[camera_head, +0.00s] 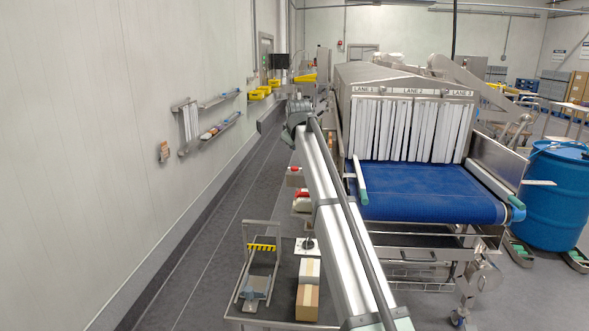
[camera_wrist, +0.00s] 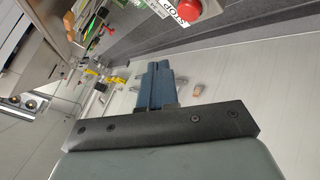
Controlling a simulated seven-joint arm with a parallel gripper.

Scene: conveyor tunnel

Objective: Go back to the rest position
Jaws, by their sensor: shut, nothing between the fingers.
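My gripper (camera_wrist: 158,82) shows in the wrist view as two blue fingers pressed together beyond a dark bracket. It is shut and empty, and touches nothing that I can see. In the head view my arm stretches forward along the left side of the conveyor, and its far end is a dark joint near the tunnel's left front corner. The fingers cannot be made out in that view.
The blue conveyor belt (camera_head: 425,205) runs into a tunnel with white strip curtains (camera_head: 408,130). Boxes (camera_head: 308,300) and a wire stand (camera_head: 256,265) are beside my arm. A blue drum (camera_head: 560,195) stands right. A red stop button (camera_wrist: 187,9) shows close by. The left aisle floor is clear.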

